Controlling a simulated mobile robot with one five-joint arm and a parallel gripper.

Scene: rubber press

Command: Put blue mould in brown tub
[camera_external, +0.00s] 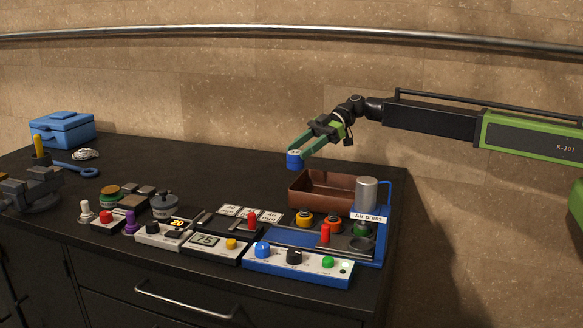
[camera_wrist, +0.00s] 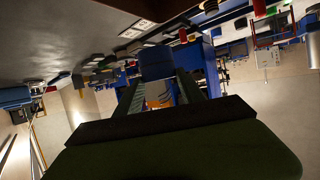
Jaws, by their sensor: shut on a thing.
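The blue mould (camera_external: 294,160) is a small blue block with a pale top, held between the fingertips of my gripper (camera_external: 297,153). My gripper is shut on it, in the air above the left back corner of the brown tub. The brown tub (camera_external: 309,201) is an open rectangular box on the table behind the press; its inside is only partly visible. In the wrist view the blue mould (camera_wrist: 156,62) shows at the ends of my gripper's fingers (camera_wrist: 160,80).
A grey cylinder of the air press (camera_external: 366,194) stands at the tub's right front. A blue control panel (camera_external: 297,266) and several knobs and meters fill the table's front. A blue toolbox (camera_external: 64,130) is at the far left. The table between toolbox and tub is fairly clear.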

